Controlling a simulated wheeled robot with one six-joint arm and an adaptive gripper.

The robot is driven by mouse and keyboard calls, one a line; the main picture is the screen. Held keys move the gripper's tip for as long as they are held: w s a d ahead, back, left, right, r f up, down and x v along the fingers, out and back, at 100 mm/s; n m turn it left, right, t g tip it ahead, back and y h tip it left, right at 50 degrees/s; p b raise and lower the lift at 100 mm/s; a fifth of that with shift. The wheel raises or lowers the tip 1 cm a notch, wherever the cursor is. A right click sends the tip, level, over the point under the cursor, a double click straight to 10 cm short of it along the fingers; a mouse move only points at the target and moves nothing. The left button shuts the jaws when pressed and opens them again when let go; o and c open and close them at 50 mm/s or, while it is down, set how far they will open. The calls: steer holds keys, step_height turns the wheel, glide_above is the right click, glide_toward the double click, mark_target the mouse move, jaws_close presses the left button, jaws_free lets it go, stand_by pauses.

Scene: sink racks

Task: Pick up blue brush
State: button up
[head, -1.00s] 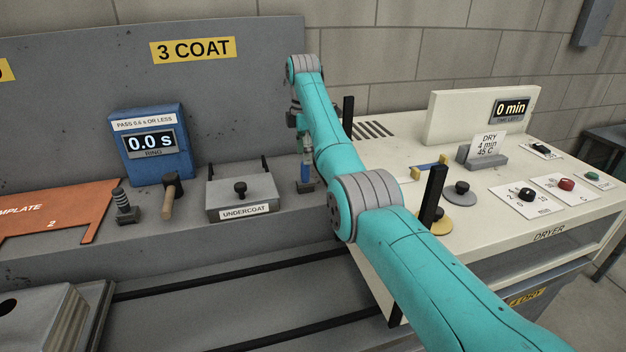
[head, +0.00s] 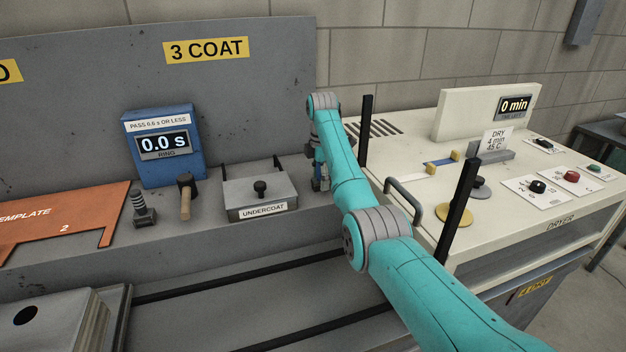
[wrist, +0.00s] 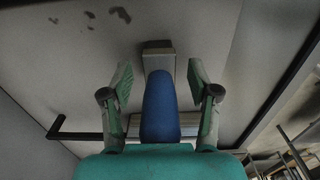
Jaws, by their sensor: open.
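The blue brush (wrist: 160,108) lies between the two fingers of my gripper (wrist: 160,74) in the wrist view. Its blue handle points toward the palm, and a grey-beige block shows at its far end. The fingers are open, one on each side, with a visible gap to the handle near the tips. In the head view my gripper (head: 320,183) is low over the bench, right of the undercoat box. My arm hides most of the brush there.
The grey undercoat box (head: 260,194) stands left of my gripper, with a wooden-handled tool (head: 186,197) beyond it. The cream dryer (head: 440,135) is on the right, with black posts (head: 458,210) and a curved handle (head: 405,197) near my arm.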

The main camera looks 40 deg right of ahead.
steer(key=shift+c, duration=0.2)
steer(key=shift+a, duration=0.1)
jaws_close()
steer(key=shift+r, duration=0.2)
